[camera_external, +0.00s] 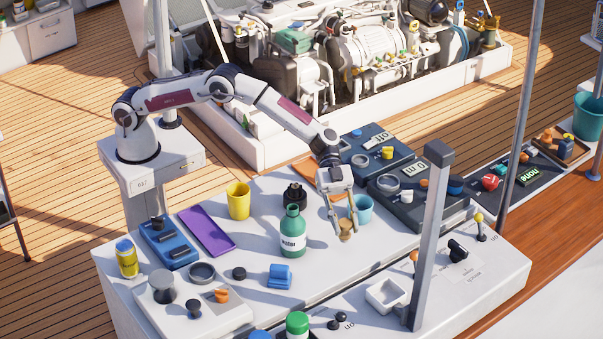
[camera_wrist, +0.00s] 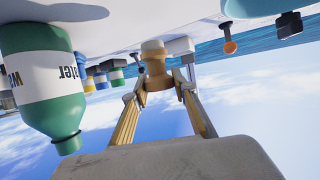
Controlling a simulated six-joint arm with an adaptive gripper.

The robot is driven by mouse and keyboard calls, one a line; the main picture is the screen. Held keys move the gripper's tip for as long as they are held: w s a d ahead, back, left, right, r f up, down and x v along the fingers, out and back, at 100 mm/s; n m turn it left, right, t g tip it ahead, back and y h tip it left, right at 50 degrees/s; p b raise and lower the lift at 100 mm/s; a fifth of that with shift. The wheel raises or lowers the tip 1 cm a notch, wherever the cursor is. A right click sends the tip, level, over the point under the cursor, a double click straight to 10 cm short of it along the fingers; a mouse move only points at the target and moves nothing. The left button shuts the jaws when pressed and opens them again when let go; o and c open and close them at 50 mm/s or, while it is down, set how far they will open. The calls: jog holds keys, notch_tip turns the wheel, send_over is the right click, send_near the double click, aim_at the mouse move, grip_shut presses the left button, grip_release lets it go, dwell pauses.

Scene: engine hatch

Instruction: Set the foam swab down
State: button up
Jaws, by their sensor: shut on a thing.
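The foam swab (camera_external: 346,228) looks like a small tan, waisted piece. It is between the fingertips of my gripper (camera_external: 343,233), which points down over the white worktop. In the wrist view, which appears upside down, the swab (camera_wrist: 156,68) stands between the two yellow-padded fingers of the gripper (camera_wrist: 160,88), and they are shut on it. Its far end is at or very close to the worktop; I cannot tell if it touches. The fingertips hide part of its sides.
A green bottle with a white label (camera_external: 292,232) stands left of my gripper. A light-blue cup (camera_external: 361,209) is close behind it to the right. A yellow cup (camera_external: 238,200), a purple tray (camera_external: 206,231) and a blue block (camera_external: 279,276) stand farther left. A grey post (camera_external: 430,235) rises at right.

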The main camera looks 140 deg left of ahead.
aim_at(345, 233)
jog(key=shift+f, duration=1.85)
jog(key=shift+f, duration=0.15)
jog(key=o, duration=1.1)
jog(key=shift+r, duration=0.2)
jog(key=shift+s+a+r, duration=0.2)
jog(key=shift+s+a, duration=0.05)
jog(key=shift+s, duration=0.25)
jog(key=v, duration=1)
jog(key=shift+s+r, duration=0.2)
jog(key=shift+s, duration=0.15)
